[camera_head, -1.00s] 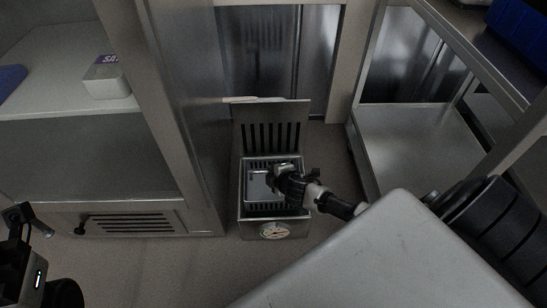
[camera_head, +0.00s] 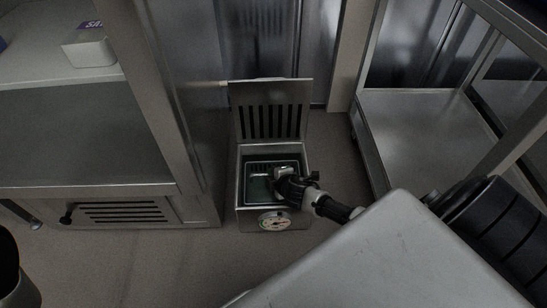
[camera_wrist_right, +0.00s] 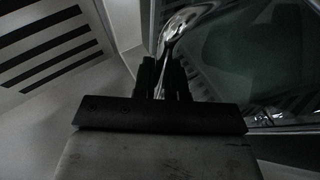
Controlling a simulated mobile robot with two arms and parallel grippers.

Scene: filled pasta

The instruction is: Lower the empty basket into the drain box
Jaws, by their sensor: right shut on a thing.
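The drain box (camera_head: 301,222) is a grey metal box on the floor, with its slotted lid (camera_head: 270,92) standing open at the back. The empty basket (camera_head: 258,188) is inside the box, its rim below the box's rim; I cannot tell whether it touches the bottom. My right gripper (camera_head: 284,183) reaches in from the right and is shut on the basket's handle. My left gripper is out of view.
A round gauge (camera_head: 274,222) is on the box's front. A steel cabinet (camera_head: 85,150) stands on the left, carrying a white tub (camera_head: 90,48). A metal shelf rack (camera_head: 420,125) stands on the right. Floor is free in front of the box.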

